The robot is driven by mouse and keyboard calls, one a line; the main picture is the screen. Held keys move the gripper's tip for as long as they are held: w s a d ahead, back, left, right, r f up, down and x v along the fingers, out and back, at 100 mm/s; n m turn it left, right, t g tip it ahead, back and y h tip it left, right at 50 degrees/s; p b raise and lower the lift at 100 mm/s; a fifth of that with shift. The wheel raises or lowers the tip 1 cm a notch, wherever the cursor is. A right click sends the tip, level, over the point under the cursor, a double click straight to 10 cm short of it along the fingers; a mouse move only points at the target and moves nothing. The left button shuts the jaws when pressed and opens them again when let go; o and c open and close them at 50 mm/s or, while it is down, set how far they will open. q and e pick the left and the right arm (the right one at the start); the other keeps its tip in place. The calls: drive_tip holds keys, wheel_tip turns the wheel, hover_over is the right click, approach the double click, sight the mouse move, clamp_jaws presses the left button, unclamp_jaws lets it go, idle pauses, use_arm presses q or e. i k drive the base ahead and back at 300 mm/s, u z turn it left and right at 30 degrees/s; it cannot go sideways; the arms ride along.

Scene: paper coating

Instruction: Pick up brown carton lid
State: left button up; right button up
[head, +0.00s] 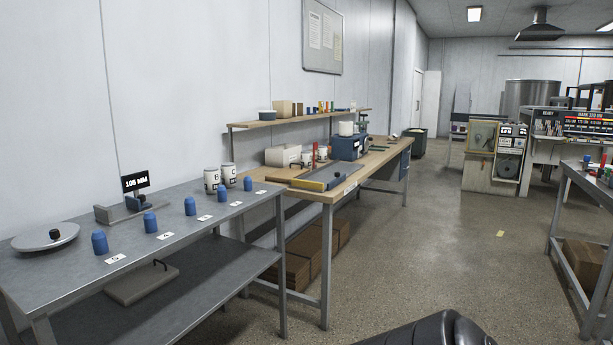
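I cannot single out a separate brown carton lid. Brown cartons (298,262) are stacked on the floor under the wooden bench, partly hidden by the bench and the metal table. Another brown carton (583,262) sits on the lower level of the bench at the right edge, cut off by my view. A small tan box (284,109) stands on the wall shelf. Neither gripper can be made out; only a dark part of my own body shows at the bottom edge.
A grey metal table (130,240) at the left holds blue weights (150,222), white jars (212,180) and a scale with a display (135,182). The wooden bench (375,160) stands behind it.

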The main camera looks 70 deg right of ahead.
sight(282, 175)
drive_tip(key=z, duration=3.15)
drive_tip(key=i, duration=5.6)
drive_tip(key=u, duration=3.85)
